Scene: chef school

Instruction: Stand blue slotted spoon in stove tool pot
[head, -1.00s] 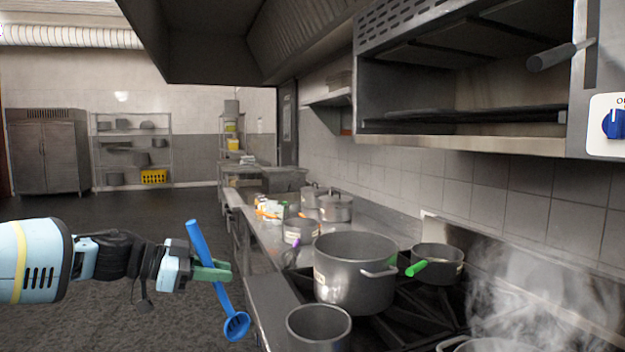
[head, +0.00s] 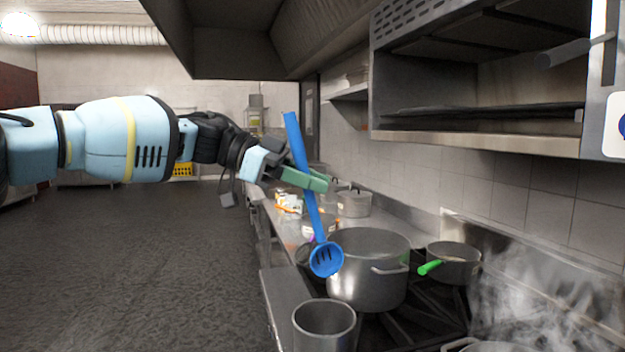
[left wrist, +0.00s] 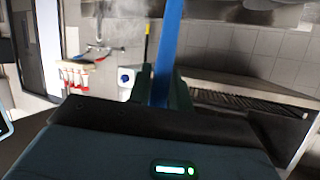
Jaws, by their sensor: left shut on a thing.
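My left gripper (head: 304,181) is shut on the handle of the blue slotted spoon (head: 317,226). The spoon hangs nearly upright, tilted a little, with its slotted bowl at the bottom. The bowl shows in front of the left side of a large steel pot. In the left wrist view the blue handle (left wrist: 167,55) runs up from between the fingers. An open, empty-looking steel pot (head: 324,322) stands at the front edge of the stove, below and nearer than the spoon; it looks like the tool pot. My right gripper is not in view.
A large steel pot (head: 369,285) stands on the stove behind the small one. A pan with a green handle (head: 431,267) is to its right. Steam rises at the right. A steel counter with lidded pots (head: 354,203) runs back along the wall. The floor at left is clear.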

